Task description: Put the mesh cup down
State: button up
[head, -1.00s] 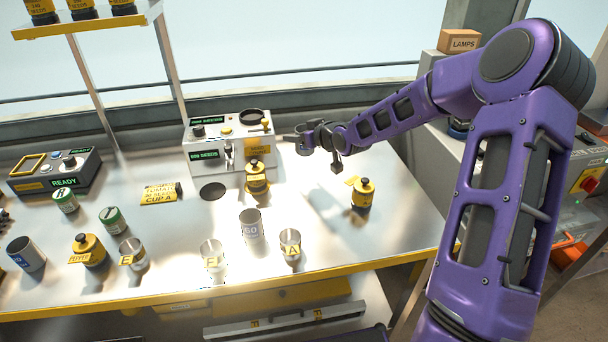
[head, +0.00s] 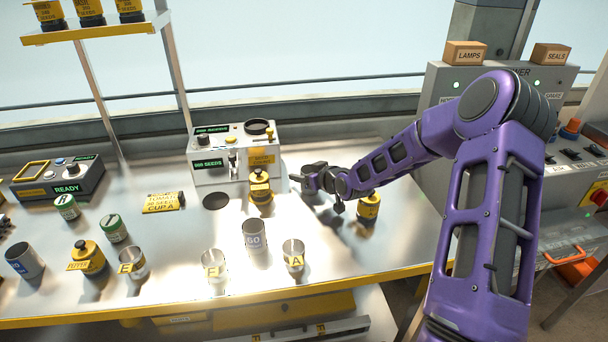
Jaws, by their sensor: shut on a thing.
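My gripper (head: 308,178) reaches in from the right and hangs over the steel bench (head: 190,255), in front of the seed machine. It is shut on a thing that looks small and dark. I take it for the mesh cup, but its shape and mesh do not show clearly. I cannot tell whether it touches the bench. A yellow jar (head: 369,208) stands just right of the gripper, partly hidden by my arm.
The seed machine (head: 232,152) stands behind. Steel cups marked 60 (head: 255,233), A (head: 293,258), F (head: 212,265) and E (head: 131,263) stand along the front. A yellow cup card (head: 163,202) lies left. Bare bench shows between the gripper and cup A.

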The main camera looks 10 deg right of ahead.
jog(key=o, duration=1.3)
jog(key=shift+o, duration=0.2)
jog(key=shift+r+p, duration=0.25)
jog(key=shift+p, duration=0.05)
jog(key=p+v, duration=0.1)
jog(key=v, duration=1.1)
jog(key=shift+p, duration=0.4)
jog(key=shift+f, duration=0.1)
